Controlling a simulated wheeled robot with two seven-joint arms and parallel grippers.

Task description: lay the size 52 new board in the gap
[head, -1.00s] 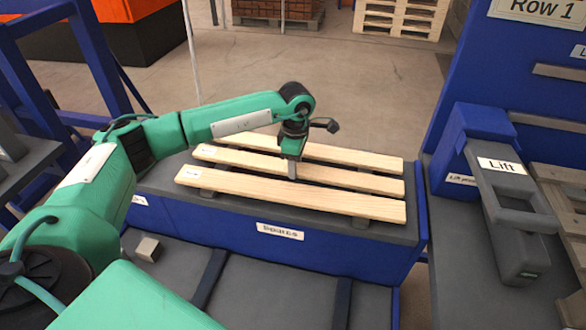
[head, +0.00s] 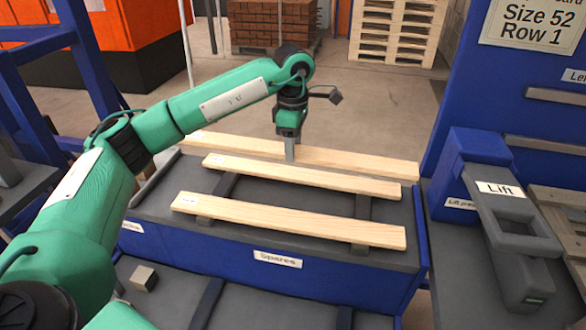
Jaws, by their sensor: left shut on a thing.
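My left gripper (head: 289,155) is shut on a long pale board (head: 350,161) and holds it level, raised above the spares bench. A small label at that board's left end is too small to read. Two similar boards lie on the bench (head: 300,220): a far one (head: 300,177) and a near one (head: 290,219), with a wide bare strip between them. The sign (head: 535,20) at the upper right reads "Size 52 Row 1". Slats of a pallet (head: 560,208) show at the right edge; I cannot make out the gap. My right gripper is not in view.
A grey lift handle (head: 515,235) marked "Lift" and a blue post (head: 475,165) stand right of the bench. A blue panel (head: 480,90) rises behind them. Blue frame posts (head: 90,75) stand at the left. Stacked pallets (head: 398,28) are far back, beyond open floor.

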